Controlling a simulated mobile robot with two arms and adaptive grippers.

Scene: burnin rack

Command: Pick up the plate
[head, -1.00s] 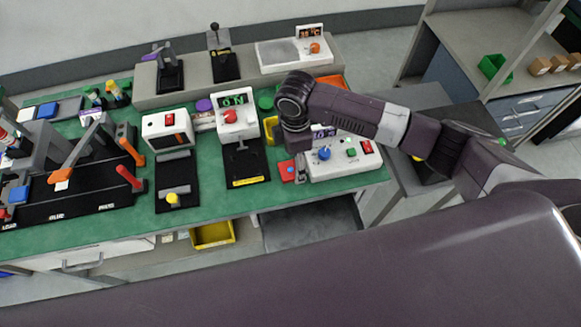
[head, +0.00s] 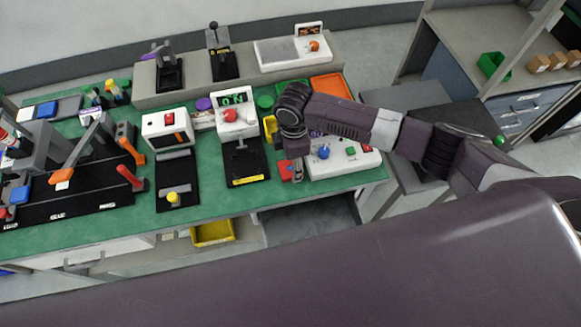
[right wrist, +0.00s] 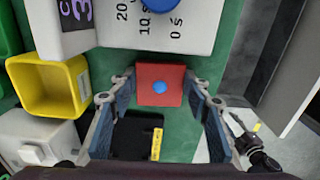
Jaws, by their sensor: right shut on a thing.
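The plate is a small red square with a blue knob on it. In the right wrist view the plate (right wrist: 144,72) lies between the two fingers of my right gripper (right wrist: 162,105), which is shut on it. In the head view the red plate (head: 286,171) shows at the front edge of the green bench, left of the white control box. My right gripper (head: 296,170) points down there, partly hidden by my wrist. Whether the plate touches the bench is not clear. My left gripper is not in view.
The white control box (head: 338,168) with a blue knob stands right beside the gripper. A black-based device (head: 246,168) stands to the left, and a yellow bin (right wrist: 48,82) is close by. An orange tray (head: 331,88) lies behind my wrist.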

